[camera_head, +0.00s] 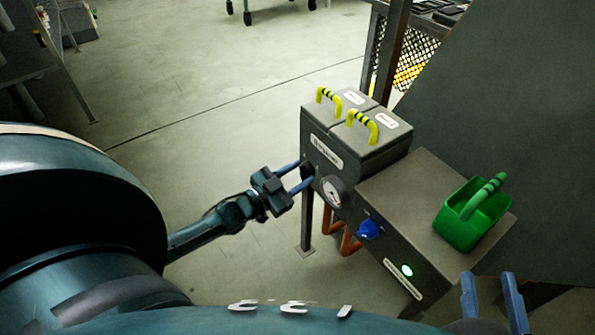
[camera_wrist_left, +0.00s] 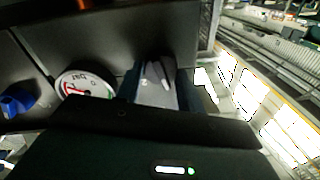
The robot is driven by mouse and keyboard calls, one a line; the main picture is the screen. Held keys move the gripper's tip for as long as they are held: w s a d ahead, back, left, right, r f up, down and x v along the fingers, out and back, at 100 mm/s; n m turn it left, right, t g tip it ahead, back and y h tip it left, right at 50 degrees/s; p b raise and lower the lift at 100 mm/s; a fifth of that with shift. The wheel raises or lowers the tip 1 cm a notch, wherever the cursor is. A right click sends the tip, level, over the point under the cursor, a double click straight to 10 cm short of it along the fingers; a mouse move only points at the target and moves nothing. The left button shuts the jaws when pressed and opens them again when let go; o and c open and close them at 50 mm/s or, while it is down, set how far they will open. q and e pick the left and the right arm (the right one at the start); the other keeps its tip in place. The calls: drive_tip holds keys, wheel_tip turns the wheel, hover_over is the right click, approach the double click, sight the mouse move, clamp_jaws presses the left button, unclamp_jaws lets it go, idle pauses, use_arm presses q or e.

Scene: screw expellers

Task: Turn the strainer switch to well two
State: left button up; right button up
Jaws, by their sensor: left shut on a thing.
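The strainer switch is a dark knob (camera_head: 307,171) on the front face of the grey strainer box (camera_head: 345,185), left of the gauge. My left gripper (camera_head: 303,174) reaches in from the left, its blue fingers closed around the knob. In the left wrist view the knob (camera_wrist_left: 158,75) shows with a lighter pointer on its face, at the far end of the gripper; the fingers are mostly hidden behind the dark gripper body. My right gripper (camera_head: 494,292) is open and empty at the bottom right.
A round gauge (camera_head: 335,192), a blue knob (camera_head: 368,230) and a lit green button (camera_head: 407,270) sit on the same front. Two lids with yellow-black handles (camera_head: 362,124) are on top. A green carrier (camera_head: 466,228) stands on the right ledge. The floor to the left is clear.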

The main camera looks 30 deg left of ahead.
use_arm(q)
drive_tip(key=m, duration=0.4)
drive_tip(key=shift+f, duration=0.1)
drive_tip(key=m+h, duration=0.1)
drive_tip(key=m, duration=0.4)
drive_tip(key=shift+f+m, duration=0.1)
drive_tip(key=shift+m, duration=0.2)
drive_tip(key=shift+m+h, duration=0.3)
drive_tip(key=shift+m, duration=1.3)
use_arm(e)
drive_tip(key=shift+a, duration=0.1)
drive_tip(key=shift+r, duration=0.1)
use_arm(q)
drive_tip(key=o, duration=1)
drive_tip(key=p+v, duration=0.2)
drive_tip(key=v, duration=1.1)
use_arm(e)
drive_tip(key=shift+s+d+f+n, duration=0.2)
drive_tip(key=shift+d+n, duration=0.05)
drive_tip(key=shift+n, duration=0.05)
